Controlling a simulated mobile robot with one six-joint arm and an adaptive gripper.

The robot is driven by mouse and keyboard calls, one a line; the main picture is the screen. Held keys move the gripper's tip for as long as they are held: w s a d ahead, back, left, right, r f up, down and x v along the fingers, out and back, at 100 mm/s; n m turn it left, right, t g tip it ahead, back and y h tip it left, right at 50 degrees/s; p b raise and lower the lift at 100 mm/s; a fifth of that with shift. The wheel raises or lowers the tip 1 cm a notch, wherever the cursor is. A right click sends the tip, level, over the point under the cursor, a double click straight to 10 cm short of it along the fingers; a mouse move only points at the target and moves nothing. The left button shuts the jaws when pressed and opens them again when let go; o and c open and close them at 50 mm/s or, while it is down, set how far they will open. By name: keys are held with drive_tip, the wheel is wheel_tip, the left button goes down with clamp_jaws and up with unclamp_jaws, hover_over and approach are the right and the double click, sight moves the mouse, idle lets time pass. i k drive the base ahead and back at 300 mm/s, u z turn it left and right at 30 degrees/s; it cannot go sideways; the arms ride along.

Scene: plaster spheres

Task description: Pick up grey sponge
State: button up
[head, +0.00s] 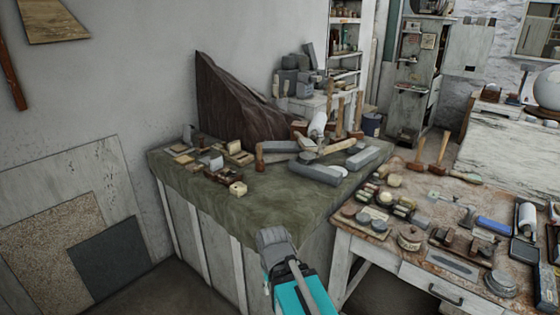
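I cannot tell for sure which thing is the grey sponge. Long grey blocks lie on the green-covered bench: one near its front right (318,172) and another farther right (363,158). A small grey piece (217,163) is among the pale blocks at the bench's left. Small round grey items (365,219) lie on the brown worktable. My gripper (273,238) is seen from behind at lower centre, in front of the bench's front edge in the picture. Its fingers do not show clearly, and I see nothing held in it.
The green bench (270,205) has bare cloth along its front. The brown worktable (410,270) at right is crowded with tools and blocks. Mallets (440,150) stand at its back. Panels (110,255) lean on the left wall.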

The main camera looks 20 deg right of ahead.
sight(422, 222)
drive_tip(key=z, duration=1.1)
drive_tip(key=k, duration=0.6)
drive_tip(key=z, duration=0.35)
drive_tip(key=i, duration=0.5)
